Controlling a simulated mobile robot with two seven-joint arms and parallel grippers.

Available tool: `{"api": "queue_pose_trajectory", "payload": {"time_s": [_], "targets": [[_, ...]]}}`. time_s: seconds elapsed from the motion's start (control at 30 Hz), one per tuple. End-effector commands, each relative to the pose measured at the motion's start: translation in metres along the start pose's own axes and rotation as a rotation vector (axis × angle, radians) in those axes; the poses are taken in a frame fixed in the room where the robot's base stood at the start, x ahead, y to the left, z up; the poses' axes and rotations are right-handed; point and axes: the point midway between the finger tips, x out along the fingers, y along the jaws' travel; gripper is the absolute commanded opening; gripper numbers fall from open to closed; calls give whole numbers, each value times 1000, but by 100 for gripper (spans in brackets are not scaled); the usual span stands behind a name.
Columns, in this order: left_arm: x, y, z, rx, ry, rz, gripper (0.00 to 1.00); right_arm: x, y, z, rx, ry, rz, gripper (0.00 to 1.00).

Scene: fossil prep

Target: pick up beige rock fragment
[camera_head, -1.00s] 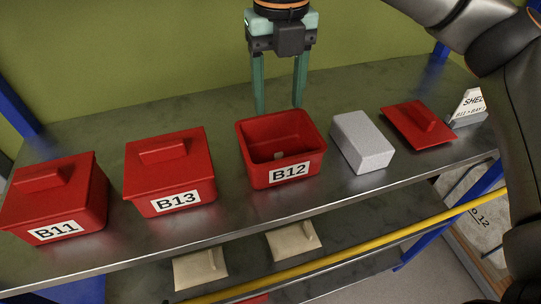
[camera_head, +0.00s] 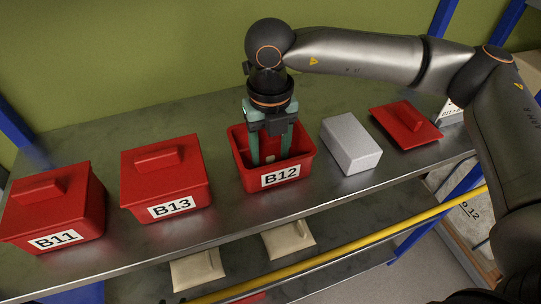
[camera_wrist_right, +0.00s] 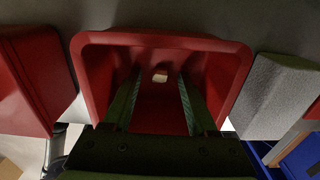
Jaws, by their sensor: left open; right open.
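The beige rock fragment (camera_wrist_right: 160,75) lies on the floor of the open red bin B12 (camera_head: 281,180). In the head view the fragment (camera_head: 269,158) shows as a small pale spot between my right gripper's fingers. My right gripper (camera_head: 270,160) points down into bin B12 with its fingers inside the walls. It is open, and in the right wrist view its two fingers (camera_wrist_right: 157,95) stand on either side of the fragment, with gaps between. My left gripper is in neither view.
Lidded red bins B13 (camera_head: 165,180) and B11 (camera_head: 52,210) stand to the left. A grey block (camera_head: 350,143) stands close on the right, with a loose red lid (camera_head: 405,126) beyond it. A yellow rail (camera_head: 340,245) runs below the metal shelf's front edge.

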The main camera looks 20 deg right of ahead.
Motion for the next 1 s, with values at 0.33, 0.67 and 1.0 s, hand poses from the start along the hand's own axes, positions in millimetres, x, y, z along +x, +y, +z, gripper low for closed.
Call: {"api": "queue_pose_trajectory", "payload": {"time_s": [0.33, 0.67, 1.0], "targets": [[0, 0, 0, 0, 0, 0, 50, 0, 0, 0, 0, 0, 0, 41], [0, 0, 0, 0, 0, 0, 50, 0, 0, 0, 0, 0, 0, 4], [0, 0, 0, -1, 0, 0, 50, 0, 0, 0, 0, 0, 0, 0]]}}
